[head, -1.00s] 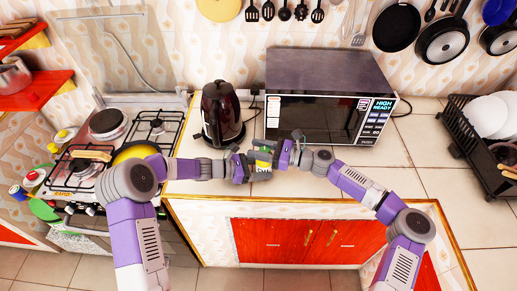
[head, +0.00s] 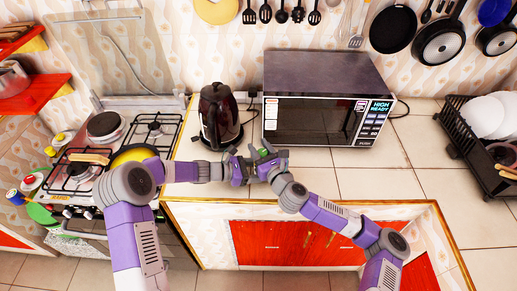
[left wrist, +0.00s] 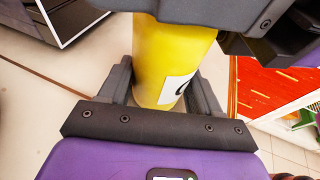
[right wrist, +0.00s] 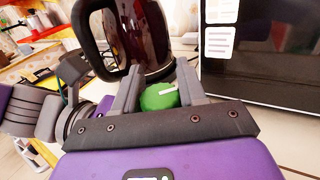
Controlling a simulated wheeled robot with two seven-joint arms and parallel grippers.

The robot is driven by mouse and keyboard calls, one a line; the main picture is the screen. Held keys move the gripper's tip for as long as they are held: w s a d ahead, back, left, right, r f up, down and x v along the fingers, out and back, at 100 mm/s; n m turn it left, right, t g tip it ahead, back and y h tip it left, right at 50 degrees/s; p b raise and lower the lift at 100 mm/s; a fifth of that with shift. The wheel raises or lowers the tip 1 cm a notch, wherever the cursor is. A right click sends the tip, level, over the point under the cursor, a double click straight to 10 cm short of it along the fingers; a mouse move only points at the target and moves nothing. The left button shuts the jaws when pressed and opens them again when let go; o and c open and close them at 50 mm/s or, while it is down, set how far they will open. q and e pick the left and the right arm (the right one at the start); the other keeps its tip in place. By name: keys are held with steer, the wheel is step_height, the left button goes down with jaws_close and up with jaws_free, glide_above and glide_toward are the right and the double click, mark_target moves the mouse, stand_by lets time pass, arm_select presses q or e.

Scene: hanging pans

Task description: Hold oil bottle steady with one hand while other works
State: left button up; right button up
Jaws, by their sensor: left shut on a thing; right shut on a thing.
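The oil bottle shows in the left wrist view as a yellow body (left wrist: 172,55) with part of a white label. My left gripper (left wrist: 162,88) is shut around this body. My right gripper (right wrist: 157,88) is shut on the bottle's green cap (right wrist: 160,97), which has a white mark on top. In the head view, the left gripper (head: 243,168) and right gripper (head: 266,157) meet over the front of the counter and hide nearly all of the bottle. Only a bit of green shows between the right fingers.
A dark kettle (head: 217,115) stands just behind the grippers. A microwave (head: 320,100) stands behind to the right. The gas stove (head: 100,185) with a yellow pan is on the left. A black dish rack (head: 470,145) is at far right. The counter (head: 380,183) is clear right of the grippers.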

steer(key=m+t+h, duration=0.1)
steer(key=m+h, duration=0.1)
steer(key=h, duration=0.1)
steer(key=m+t+h, duration=0.1)
steer(key=m+h, duration=0.1)
steer(key=h, duration=0.1)
steer(key=shift+w+d+m+h, duration=0.1)
steer(key=shift+d+m+h, duration=0.1)
steer(key=shift+m+h, duration=0.15)
steer(key=m+h, duration=0.2)
steer(key=h, duration=0.1)
steer(key=d+m+h, duration=0.1)
steer(key=m+h, duration=0.1)
steer(key=h, duration=0.1)
steer(key=shift+g+h, duration=0.3)
steer(key=shift+h, duration=0.15)
steer(key=o, duration=1)
steer(key=shift+d, duration=0.1)
steer(key=v, duration=0.7)
steer(key=shift+s, duration=0.3)
